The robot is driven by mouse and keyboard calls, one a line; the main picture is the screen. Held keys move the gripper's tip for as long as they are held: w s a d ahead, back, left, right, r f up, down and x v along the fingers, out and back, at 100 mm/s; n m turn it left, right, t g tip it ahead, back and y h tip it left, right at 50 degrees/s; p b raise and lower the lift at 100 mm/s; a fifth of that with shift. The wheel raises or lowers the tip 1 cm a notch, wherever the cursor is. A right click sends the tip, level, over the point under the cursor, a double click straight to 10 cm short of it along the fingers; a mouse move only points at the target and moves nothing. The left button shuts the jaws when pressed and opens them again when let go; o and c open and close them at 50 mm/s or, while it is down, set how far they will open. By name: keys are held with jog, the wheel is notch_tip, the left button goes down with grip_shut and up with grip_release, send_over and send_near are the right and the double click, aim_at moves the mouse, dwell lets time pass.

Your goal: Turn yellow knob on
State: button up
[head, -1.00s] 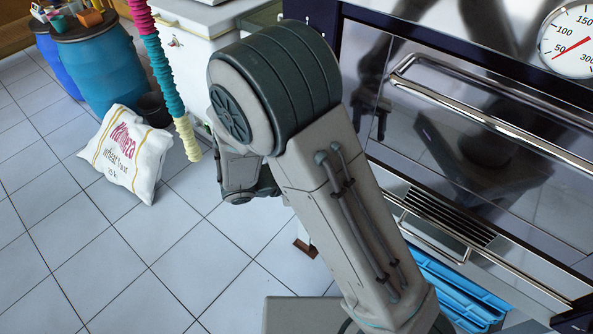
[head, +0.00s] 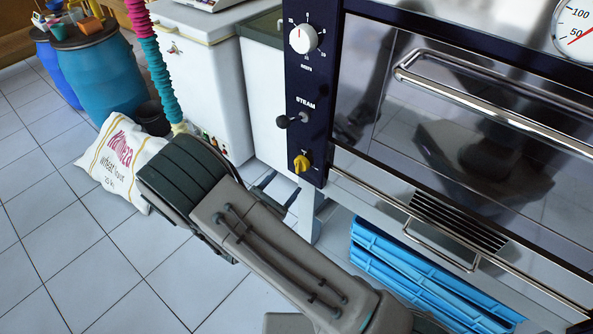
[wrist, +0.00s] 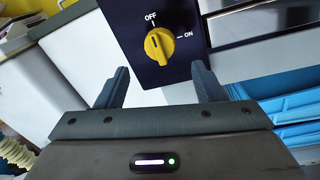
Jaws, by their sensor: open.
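The yellow knob (head: 301,164) sits low on the oven's dark control panel (head: 311,85), below the steam lever. In the wrist view the yellow knob (wrist: 159,45) is close, with OFF printed above it and ON to its right. Its pointer mark lines up with OFF. My gripper (wrist: 160,80) is open and empty, one finger to the left of the knob and one to the right, a little short of it. In the head view my arm hides most of the gripper.
The steam lever (head: 290,120) and a white dial (head: 303,38) are above the knob on the panel. The oven door handle (head: 480,95) juts out at right. Blue crates (head: 420,275) lie under the oven. A flour sack (head: 122,165) stands on the floor at left.

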aim_at(297, 169)
jog(key=x, duration=0.7)
jog(key=c, duration=1)
